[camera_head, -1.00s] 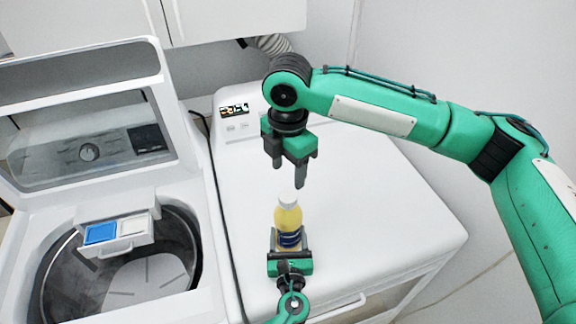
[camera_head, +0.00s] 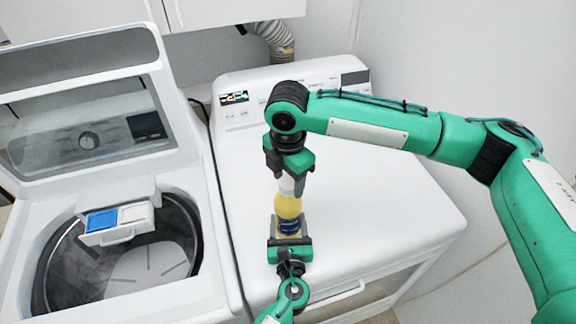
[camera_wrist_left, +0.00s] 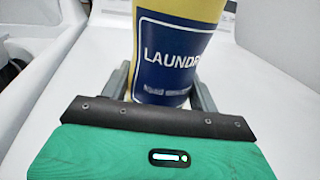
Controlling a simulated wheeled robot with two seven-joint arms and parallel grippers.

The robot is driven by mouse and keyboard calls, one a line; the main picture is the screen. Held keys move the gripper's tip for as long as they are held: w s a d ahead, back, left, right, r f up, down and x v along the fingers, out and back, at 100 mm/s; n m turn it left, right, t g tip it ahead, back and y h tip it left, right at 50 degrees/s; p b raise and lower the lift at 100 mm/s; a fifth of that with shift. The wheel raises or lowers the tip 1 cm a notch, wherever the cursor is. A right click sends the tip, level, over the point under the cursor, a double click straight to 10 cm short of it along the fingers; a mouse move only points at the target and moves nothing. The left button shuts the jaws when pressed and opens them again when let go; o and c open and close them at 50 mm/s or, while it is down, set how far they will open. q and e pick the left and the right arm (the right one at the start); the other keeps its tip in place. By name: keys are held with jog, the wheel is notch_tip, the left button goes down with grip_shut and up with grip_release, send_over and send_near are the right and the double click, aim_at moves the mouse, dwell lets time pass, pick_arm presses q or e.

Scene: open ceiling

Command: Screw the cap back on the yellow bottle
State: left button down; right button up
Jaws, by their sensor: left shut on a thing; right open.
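The yellow bottle (camera_head: 288,207) with a blue label stands upright on the white dryer top; its label also fills the upper middle of the left wrist view (camera_wrist_left: 172,55). My left gripper (camera_head: 289,239) is shut on its lower part, with a finger on each side. A white cap (camera_head: 287,186) shows at the bottle's top. My right gripper (camera_head: 288,183) points down over the bottle, open, with its fingers around the cap. The fingers partly hide the cap, so I cannot tell how tightly it sits.
The dryer top (camera_head: 375,200) is clear around the bottle. To the left stands an open washing machine (camera_head: 205,300) with a raised lid and a blue and white dispenser drawer (camera_head: 102,222). A ribbed hose (camera_head: 277,40) is behind the dryer.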

jog(key=shift+f, duration=0.3)
jog(key=c, duration=1)
jog(key=o, duration=1.2)
jog(key=shift+c, duration=0.2)
notch_tip(320, 180, up, 12)
